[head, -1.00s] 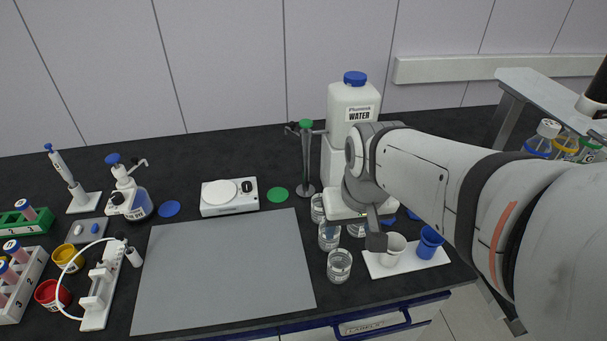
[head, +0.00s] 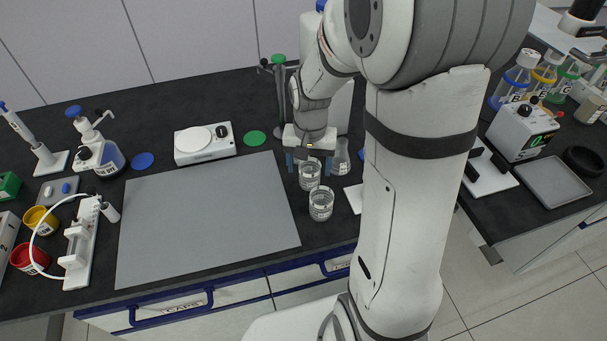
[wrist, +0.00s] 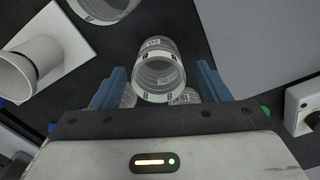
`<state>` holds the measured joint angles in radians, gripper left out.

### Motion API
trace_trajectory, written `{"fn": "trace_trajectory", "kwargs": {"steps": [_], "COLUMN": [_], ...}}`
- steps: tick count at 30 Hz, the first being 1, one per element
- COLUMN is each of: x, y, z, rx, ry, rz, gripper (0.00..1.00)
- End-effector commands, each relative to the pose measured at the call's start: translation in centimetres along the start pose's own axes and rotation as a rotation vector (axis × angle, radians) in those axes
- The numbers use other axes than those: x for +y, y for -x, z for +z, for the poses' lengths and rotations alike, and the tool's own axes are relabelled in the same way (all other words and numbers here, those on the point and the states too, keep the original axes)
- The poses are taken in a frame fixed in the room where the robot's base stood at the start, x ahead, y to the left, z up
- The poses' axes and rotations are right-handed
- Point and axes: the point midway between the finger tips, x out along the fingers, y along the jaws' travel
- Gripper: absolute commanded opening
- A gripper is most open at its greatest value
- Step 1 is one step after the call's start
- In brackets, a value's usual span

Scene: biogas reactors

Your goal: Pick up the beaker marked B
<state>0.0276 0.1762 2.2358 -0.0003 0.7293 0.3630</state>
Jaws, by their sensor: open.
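A clear glass beaker (wrist: 158,72) stands between the two blue fingers of my gripper (wrist: 161,74) in the wrist view, with a gap on each side. In the head view this beaker (head: 310,175) is just below and in front of my gripper (head: 309,160), which is open and empty. A second clear beaker (head: 321,205) stands nearer the table's front edge and shows at the top of the wrist view (wrist: 105,8). I cannot tell from the letters which one is B.
More glassware shows behind the fingers in the wrist view. A white tray with a white cup (wrist: 40,62) lies to the left there. A grey mat (head: 205,220) lies clear at left.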

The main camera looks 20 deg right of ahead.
Motion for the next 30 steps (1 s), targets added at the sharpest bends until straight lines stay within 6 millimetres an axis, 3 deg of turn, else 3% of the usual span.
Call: {"fn": "trace_trajectory", "kwargs": {"steps": [6, 15, 30], "x": [0.2, 0.2, 0.2], "y": [-3.2, -3.7, -3.7], "z": [0.5, 0.4, 0.4], "rx": [-0.004, 0.000, 0.000], "ry": [0.000, -0.001, -0.002], "rz": [0.001, 0.000, 0.000], "gripper": [0.69, 0.69, 0.29]}}
